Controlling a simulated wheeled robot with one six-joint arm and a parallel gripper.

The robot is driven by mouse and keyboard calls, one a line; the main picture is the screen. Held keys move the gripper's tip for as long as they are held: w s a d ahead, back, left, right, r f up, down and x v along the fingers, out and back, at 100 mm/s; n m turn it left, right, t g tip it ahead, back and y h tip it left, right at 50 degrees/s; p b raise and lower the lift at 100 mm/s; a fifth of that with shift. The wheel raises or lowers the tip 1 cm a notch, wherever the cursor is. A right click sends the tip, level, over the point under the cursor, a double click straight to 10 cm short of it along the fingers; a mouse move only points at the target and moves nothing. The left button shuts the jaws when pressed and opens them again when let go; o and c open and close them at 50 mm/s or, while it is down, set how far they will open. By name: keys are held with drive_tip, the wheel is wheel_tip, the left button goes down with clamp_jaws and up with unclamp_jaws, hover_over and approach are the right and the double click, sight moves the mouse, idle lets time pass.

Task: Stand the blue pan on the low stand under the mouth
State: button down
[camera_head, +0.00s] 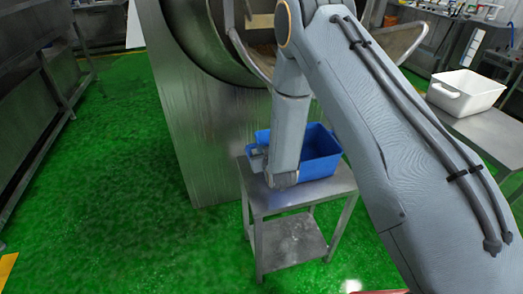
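The blue pan (321,156) stands upright on the top of the low metal stand (300,195), in the middle of the view. The drum's round mouth (345,70) is above and behind it. My arm crosses in front of the pan and hides its middle. My gripper (257,158) is at the pan's left side, close to its rim. The fingertips are small and partly hidden, so I cannot tell whether they are shut on the pan or apart from it.
A white tub (465,93) sits on a metal table (490,130) at the right. The drum's tall metal housing (205,130) stands just behind and left of the stand. A metal rack (35,100) runs along the left edge. The green floor (120,190) between is clear.

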drive_tip(key=shift+f, duration=0.2)
drive_tip(key=c, duration=1.9)
unclamp_jaws()
drive_tip(key=shift+r, duration=0.1)
drive_tip(key=shift+r+p, duration=1.35)
drive_tip(key=shift+r, duration=1.05)
drive_tip(key=shift+s, duration=0.1)
drive_tip(key=s+d+p, duration=0.2)
drive_tip(key=s, duration=0.7)
drive_tip(key=s+d+p, duration=0.2)
drive_tip(key=s+d, duration=0.1)
drive_tip(key=s, duration=0.7)
drive_tip(key=s+d+p, duration=0.3)
drive_tip(key=s, duration=0.6)
drive_tip(key=shift+s+d, duration=0.15)
drive_tip(key=shift+s, duration=0.2)
